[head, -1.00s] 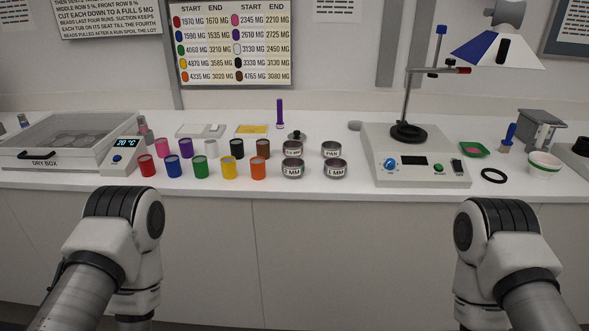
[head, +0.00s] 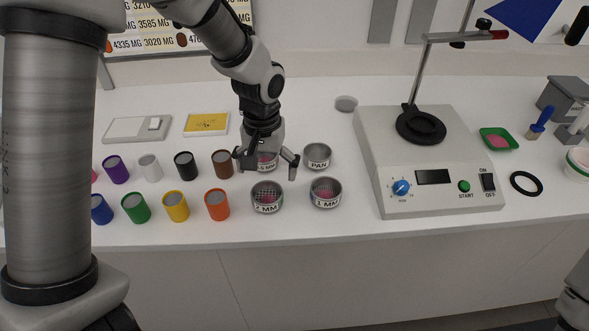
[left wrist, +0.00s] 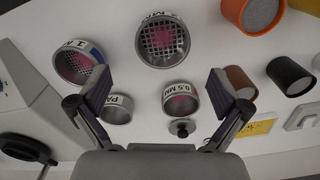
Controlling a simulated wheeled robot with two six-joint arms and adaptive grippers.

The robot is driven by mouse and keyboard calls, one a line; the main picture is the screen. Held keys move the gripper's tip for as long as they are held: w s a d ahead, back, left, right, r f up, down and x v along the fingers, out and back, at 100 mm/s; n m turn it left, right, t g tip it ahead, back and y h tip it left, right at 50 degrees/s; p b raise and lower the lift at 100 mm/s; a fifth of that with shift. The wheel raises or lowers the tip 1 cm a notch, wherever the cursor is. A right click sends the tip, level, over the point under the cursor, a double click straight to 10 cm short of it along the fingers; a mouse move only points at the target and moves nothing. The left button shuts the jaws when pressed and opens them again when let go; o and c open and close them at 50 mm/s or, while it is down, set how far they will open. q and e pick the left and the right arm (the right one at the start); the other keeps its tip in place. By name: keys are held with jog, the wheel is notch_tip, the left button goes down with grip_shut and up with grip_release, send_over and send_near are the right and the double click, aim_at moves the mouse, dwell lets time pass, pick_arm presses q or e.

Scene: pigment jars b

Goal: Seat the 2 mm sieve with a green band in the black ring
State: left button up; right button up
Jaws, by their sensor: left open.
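The 2 MM sieve (head: 267,199) is a small round metal cup with mesh and pink beads, standing upright on the white bench in the front row. In the left wrist view it (left wrist: 162,41) lies ahead of the fingers; no green band shows on it. My left gripper (head: 266,165) is open and empty, pointing down behind the 2 MM sieve, near the 0.5 MM sieve (left wrist: 181,99). One black ring (head: 420,127) sits on the white shaker machine (head: 430,195); another loose black ring (head: 526,183) lies on the bench to its right. My right gripper is out of view.
The 1 MM sieve (head: 326,193) and the pan (head: 317,156) stand close on the right. A knobbed lid (left wrist: 182,128) is close to the 0.5 MM sieve. Several coloured jars, including an orange jar (head: 217,204), stand left.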

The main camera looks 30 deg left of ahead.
aim_at(267, 201)
pick_arm(q)
jog(key=f, duration=0.4)
jog(key=f+p, duration=0.1)
jog(key=f, duration=0.2)
jog(key=shift+s+a, duration=0.1)
jog(key=shift+s, duration=0.2)
jog(key=shift+w+f, duration=0.1)
jog(key=shift+f, duration=0.15)
jog(key=shift+r, duration=0.1)
jog(key=shift+c, duration=0.7)
jog(key=shift+s, duration=0.2)
jog(key=c, duration=1.1)
